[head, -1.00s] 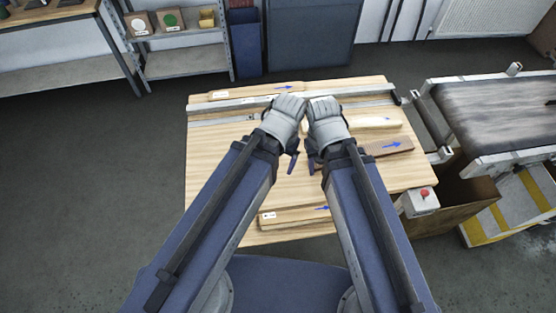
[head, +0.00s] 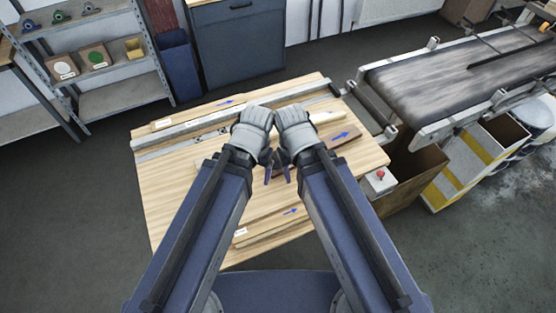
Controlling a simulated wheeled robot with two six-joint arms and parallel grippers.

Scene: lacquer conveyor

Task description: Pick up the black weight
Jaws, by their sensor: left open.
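I cannot make out a black weight in the head view. My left gripper (head: 255,138) and my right gripper (head: 294,138) are held close side by side above the wooden worktable (head: 165,205). Both have pale grey housings with dark fingers beneath. The left one is open, and I see nothing in it. The right one's jaws are hidden by its housing, so its opening cannot be told.
Wooden boards with blue arrows, such as the dark board (head: 343,137), lie on the table. A conveyor (head: 440,78) and a red button (head: 380,175) are at the right. A metal shelf (head: 120,100) with small samples and dark fittings stands at the back left. Grey floor is clear at left.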

